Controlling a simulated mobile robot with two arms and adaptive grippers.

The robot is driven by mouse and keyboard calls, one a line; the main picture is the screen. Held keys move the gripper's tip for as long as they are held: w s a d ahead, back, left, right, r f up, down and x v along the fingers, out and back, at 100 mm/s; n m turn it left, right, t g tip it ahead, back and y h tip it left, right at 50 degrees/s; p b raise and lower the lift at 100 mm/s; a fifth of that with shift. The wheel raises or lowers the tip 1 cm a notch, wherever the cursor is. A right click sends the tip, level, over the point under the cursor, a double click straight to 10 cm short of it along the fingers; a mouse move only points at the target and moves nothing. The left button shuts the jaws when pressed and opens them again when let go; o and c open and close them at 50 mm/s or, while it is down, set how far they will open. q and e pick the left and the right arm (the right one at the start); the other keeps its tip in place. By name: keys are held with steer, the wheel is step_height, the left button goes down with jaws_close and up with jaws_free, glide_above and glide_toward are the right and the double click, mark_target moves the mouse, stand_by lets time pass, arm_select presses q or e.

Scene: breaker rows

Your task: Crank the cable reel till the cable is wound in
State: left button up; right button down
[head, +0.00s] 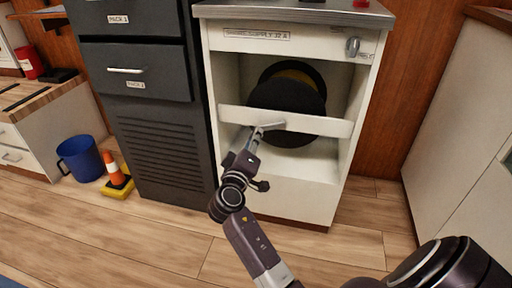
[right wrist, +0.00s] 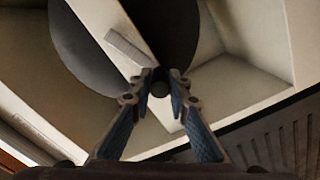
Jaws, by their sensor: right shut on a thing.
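The cable reel (head: 300,96) is a big black drum with some yellow showing at its top, inside an open white cabinet (head: 228,165). A white crossbar (head: 318,124) runs in front of it and carries a short grey crank arm (head: 270,125). The crank arm also shows in the right wrist view (right wrist: 129,47). My right gripper (head: 257,138) reaches the crank from the front. In the right wrist view its fingertips are shut on the dark round crank handle (right wrist: 160,88). Part of the drum is hidden behind the crossbar. My left gripper is out of view.
A dark drawer cabinet (head: 155,115) stands directly left of the reel cabinet. A blue bucket (head: 80,158) and an orange cone (head: 113,170) on a yellow base stand on the floor farther left. A grey knob (head: 353,46) sits on the upper panel. The wooden floor in front is clear.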

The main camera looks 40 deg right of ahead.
steer(key=shift+w+a+r+m+b, duration=0.2)
steer(key=shift+r+m+b, duration=0.3)
steer(key=shift+m, duration=0.4)
steer(key=shift+r, duration=0.1)
steer(key=c, duration=1.8)
jaws_free()
steer(key=shift+r, duration=0.1)
step_height(320, 180, up, 10)
steer(key=shift+f, duration=0.1)
steer(key=shift+c, duration=0.4)
